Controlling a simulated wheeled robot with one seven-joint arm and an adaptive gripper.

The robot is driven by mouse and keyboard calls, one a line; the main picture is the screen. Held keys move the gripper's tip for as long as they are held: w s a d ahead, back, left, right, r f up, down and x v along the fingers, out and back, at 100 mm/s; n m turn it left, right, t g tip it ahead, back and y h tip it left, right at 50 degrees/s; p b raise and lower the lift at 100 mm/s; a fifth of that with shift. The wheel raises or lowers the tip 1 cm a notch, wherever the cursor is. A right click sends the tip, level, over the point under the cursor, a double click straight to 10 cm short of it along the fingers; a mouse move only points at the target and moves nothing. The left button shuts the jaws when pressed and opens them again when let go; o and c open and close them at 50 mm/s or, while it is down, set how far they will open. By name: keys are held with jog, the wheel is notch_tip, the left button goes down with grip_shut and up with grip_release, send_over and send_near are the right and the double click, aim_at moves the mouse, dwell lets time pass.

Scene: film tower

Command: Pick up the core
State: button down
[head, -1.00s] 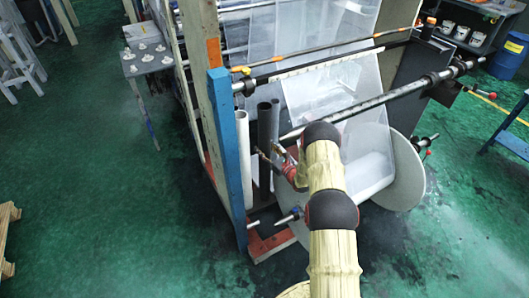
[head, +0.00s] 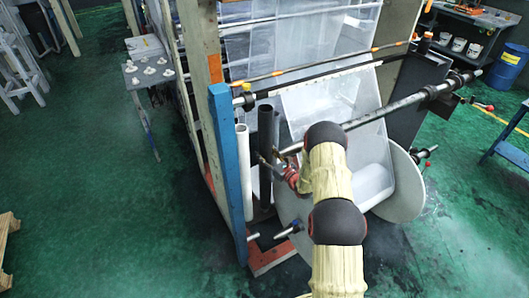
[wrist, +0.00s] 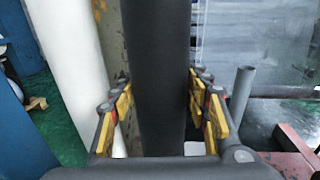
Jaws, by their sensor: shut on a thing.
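The core, a dark grey tube (head: 266,135), is upright inside the frame of the machine, to the right of a white tube. My gripper (head: 270,162) comes in from the right with its fingers around it. In the wrist view the core (wrist: 160,70) runs upright between the yellow-padded fingers of my gripper (wrist: 162,108), which is shut on it. The lower end of the core is hidden by the gripper body in the wrist view.
The white tube (wrist: 75,70) stands close on the left, beside a blue post (head: 228,170). A grey shaft end (wrist: 240,92) rises at right. A large pale disc (head: 405,190) and a long roller bar (head: 400,104) lie right of the arm. Green floor is open at left.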

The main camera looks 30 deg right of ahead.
jog(key=s+a, duration=0.2)
jog(key=s, duration=0.5)
jog(key=s+a+p, duration=0.1)
jog(key=s+a, duration=0.2)
jog(key=s, duration=0.5)
jog(key=shift+s+a, duration=0.15)
jog(key=shift+s, duration=0.15)
jog(key=shift+a+r, duration=0.1)
